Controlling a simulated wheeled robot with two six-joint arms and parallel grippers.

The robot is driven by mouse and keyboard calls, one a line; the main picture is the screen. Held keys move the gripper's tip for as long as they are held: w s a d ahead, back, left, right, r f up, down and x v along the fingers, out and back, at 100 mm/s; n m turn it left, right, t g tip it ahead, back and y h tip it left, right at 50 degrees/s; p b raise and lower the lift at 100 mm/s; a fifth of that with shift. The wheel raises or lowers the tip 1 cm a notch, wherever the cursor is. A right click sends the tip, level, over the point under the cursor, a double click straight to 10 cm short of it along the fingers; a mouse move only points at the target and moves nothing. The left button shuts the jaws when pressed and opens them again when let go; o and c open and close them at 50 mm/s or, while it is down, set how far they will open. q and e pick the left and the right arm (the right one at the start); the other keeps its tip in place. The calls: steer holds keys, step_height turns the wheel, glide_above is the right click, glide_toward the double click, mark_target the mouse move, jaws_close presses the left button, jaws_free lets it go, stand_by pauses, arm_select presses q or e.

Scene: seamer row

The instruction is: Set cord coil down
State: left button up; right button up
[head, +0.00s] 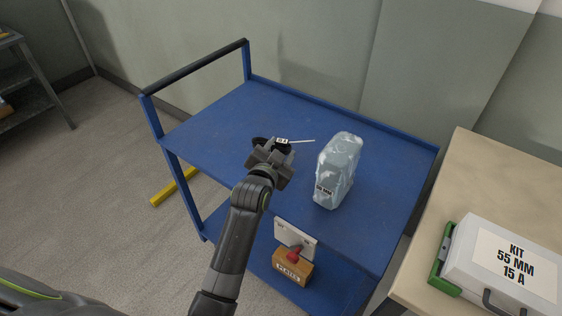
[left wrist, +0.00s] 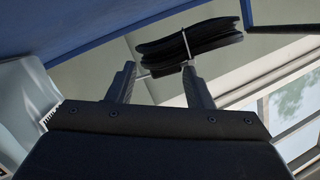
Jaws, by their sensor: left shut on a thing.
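The cord coil (left wrist: 190,42) is a black bundle of loops with a pale tie around its middle in the left wrist view. It lies just beyond the fingertips of my left gripper (left wrist: 160,72), which is shut on it, with a thin pale strip running between the fingers. In the head view my left gripper (head: 270,153) is over the blue cart's upper deck (head: 220,125). It hides most of the coil; a dark part (head: 258,142), a small white label and a thin pale strip show beside it. Whether the coil touches the deck I cannot tell. My right gripper is not in view.
A clear-wrapped pale package (head: 338,170) stands on the deck right of my gripper. The deck's left and back areas are clear. A black-topped handle (head: 195,67) rises at left. A beige table (head: 475,180) with a white kit case (head: 505,265) is at right.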

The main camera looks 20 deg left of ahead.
arm_select(q)
steer(key=shift+f, duration=2)
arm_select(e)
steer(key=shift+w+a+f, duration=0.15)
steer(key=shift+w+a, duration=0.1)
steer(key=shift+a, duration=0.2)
arm_select(q)
steer(key=shift+f, duration=0.1)
steer(key=o, duration=1.4)
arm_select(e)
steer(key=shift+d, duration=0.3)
